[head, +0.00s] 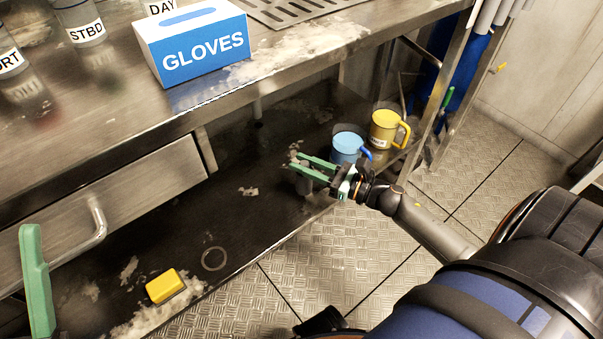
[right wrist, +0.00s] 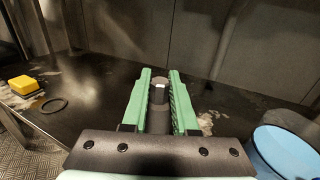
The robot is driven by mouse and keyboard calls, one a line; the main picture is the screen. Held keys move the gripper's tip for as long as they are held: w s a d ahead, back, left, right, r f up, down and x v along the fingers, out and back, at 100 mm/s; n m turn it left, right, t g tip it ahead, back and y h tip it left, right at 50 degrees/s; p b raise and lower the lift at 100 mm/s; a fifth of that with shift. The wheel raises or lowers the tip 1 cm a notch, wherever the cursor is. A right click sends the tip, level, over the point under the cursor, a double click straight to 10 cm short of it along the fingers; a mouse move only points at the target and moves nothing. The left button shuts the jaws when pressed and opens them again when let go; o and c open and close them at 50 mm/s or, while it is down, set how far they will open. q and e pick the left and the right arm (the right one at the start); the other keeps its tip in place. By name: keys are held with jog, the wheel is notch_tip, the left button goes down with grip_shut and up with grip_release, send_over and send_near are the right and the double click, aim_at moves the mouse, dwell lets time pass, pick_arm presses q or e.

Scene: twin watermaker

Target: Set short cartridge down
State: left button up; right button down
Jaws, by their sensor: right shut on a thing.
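The short cartridge, a small dark grey cylinder (head: 304,185), is between the green fingers of my right gripper (head: 313,168), over the dark lower shelf (head: 240,215) near its front edge. In the right wrist view the cartridge (right wrist: 160,95) shows between the two fingers of my right gripper (right wrist: 160,103), which is shut on it. Whether its base touches the shelf I cannot tell. One green finger of my left gripper (head: 37,280) shows at the lower left; its other finger is out of view.
A blue jug (head: 346,145) and a yellow jug (head: 386,130) stand just right of my right gripper. A yellow block (head: 165,286) and a thin ring (head: 214,259) lie on the shelf at left. The steel bench top (head: 110,110) overhangs the shelf and carries a gloves box (head: 195,50).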

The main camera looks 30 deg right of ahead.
jog(key=shift+w+f, duration=0.35)
jog(key=shift+f, duration=0.1)
jog(key=shift+w+a+f+b, duration=0.1)
jog(key=shift+w+f+b, duration=0.1)
jog(key=shift+f+b, duration=1.25)
jog(key=shift+f, duration=0.4)
jog(key=c, duration=0.7)
grip_release()
